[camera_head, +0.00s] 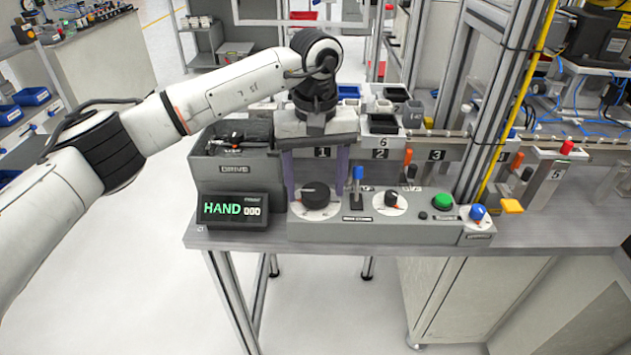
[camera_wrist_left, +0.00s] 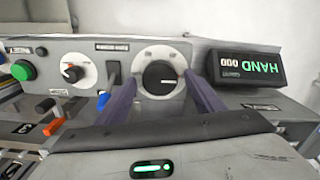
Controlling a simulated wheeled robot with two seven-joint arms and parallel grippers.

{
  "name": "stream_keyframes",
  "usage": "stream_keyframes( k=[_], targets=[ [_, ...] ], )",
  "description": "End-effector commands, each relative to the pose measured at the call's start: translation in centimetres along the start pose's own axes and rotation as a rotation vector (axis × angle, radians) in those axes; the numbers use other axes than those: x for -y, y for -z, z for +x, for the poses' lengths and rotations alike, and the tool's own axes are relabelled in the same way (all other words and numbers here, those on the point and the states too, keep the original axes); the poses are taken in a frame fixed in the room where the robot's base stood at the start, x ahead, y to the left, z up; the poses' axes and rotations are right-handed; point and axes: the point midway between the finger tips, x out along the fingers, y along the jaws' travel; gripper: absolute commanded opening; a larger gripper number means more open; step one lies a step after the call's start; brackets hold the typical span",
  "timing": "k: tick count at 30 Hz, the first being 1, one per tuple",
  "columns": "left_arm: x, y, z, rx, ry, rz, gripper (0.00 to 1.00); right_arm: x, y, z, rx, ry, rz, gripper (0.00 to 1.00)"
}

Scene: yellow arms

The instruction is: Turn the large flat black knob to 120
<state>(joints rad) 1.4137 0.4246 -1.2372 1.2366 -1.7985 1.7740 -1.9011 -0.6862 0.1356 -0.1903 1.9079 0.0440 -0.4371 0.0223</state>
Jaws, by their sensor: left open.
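The large flat black knob (camera_head: 316,194) sits on a pale round dial at the left end of the grey control panel (camera_head: 400,226). It also shows in the left wrist view (camera_wrist_left: 160,78), with a light mark line on its face. My left gripper (camera_head: 315,195) is open, its two purple fingers pointing down, one on each side of the knob. In the left wrist view the fingers (camera_wrist_left: 160,88) are apart, with the knob between them; I cannot tell whether they touch it. A display (camera_head: 233,209) left of the panel reads HAND 000. My right gripper is not in view.
Right of the knob are a blue-tipped lever (camera_head: 358,177), a smaller black knob (camera_head: 391,199), a green button (camera_head: 443,201) and a blue knob (camera_head: 477,212). A grey drive box (camera_head: 232,165) stands behind the display. A metal post rises at the right.

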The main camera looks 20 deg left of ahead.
Motion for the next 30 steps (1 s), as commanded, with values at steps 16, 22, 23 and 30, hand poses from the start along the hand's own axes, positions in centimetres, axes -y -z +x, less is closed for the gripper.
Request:
stream_keyframes(
  k=[16,22,23,30],
  targets=[
    [0.01,0.02,-0.06,0.0,0.0,-0.009,0.2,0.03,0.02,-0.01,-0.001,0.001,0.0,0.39],
    [0.03,0.06,-0.08,-0.001,0.0,-0.069,0.2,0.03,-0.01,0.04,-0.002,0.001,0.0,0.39],
    [0.03,0.07,-0.09,-0.001,0.0,-0.084,0.2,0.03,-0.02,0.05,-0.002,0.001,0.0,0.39],
    [0.05,0.07,-0.08,-0.001,-0.001,-0.264,0.2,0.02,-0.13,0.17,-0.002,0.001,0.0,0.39]
  ],
)
